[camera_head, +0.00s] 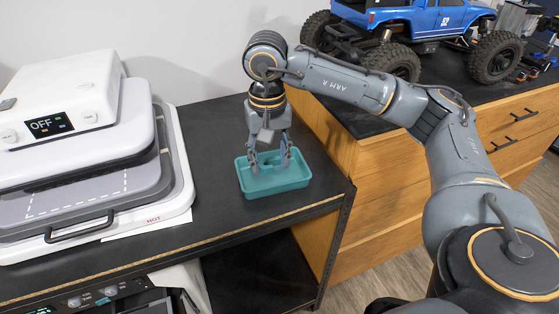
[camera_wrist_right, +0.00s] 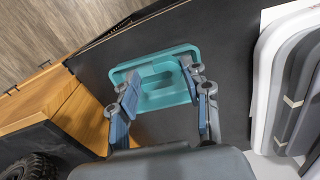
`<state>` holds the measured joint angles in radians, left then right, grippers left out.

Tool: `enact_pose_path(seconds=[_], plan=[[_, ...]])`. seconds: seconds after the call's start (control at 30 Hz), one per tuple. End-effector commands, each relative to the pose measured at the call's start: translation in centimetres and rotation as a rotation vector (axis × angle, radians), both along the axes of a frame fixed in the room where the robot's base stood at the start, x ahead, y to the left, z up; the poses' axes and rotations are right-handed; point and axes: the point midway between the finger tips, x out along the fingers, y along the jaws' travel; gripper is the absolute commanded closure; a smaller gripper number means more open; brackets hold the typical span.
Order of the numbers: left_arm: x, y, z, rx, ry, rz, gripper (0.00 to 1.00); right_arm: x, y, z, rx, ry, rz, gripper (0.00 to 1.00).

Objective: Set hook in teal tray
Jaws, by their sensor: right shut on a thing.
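The teal tray (camera_head: 274,184) sits on the black table near its right end. My right gripper (camera_head: 269,165) points down into it, its two fingers apart, with the fingertips inside the rim. In the right wrist view the tray (camera_wrist_right: 182,50) lies under the fingers, and my right gripper (camera_wrist_right: 158,76) spans part of its inside. A teal rounded shape (camera_wrist_right: 160,73) shows between the fingertips. It is probably the hook, but its colour blends with the tray, so its outline and whether it touches the floor are unclear. My left gripper is not seen.
A white and grey heat press (camera_head: 85,150) fills the table's left side, with a handle at its front. A wooden drawer cabinet (camera_head: 390,200) stands to the right, carrying a blue crawler truck (camera_head: 420,18). Bare black tabletop (camera_head: 215,150) lies between press and tray.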

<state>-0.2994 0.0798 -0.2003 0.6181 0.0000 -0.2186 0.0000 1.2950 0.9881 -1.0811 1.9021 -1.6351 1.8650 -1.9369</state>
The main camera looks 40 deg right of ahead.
Motion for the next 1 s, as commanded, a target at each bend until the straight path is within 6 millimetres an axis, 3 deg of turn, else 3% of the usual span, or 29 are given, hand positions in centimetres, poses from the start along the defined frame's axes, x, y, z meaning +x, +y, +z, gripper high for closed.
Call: enact_pose_path(seconds=[0.17,0.4,0.67,0.8,1.0], plan=[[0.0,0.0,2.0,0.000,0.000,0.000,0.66,2.5,-3.8,-1.6,-0.001,0.003,-0.007,0.65],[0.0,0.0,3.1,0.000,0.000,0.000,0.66,4.3,-6.4,-5.8,-0.001,0.003,-0.001,0.65],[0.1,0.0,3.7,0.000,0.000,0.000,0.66,5.2,-7.6,-7.8,0.000,0.002,-0.001,0.65],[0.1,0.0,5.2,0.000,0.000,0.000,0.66,5.1,-7.6,-9.7,0.000,0.005,0.002,0.65],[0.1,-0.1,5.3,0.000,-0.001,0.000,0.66,5.2,-7.6,-10.9,0.001,-0.001,0.002,0.65]])
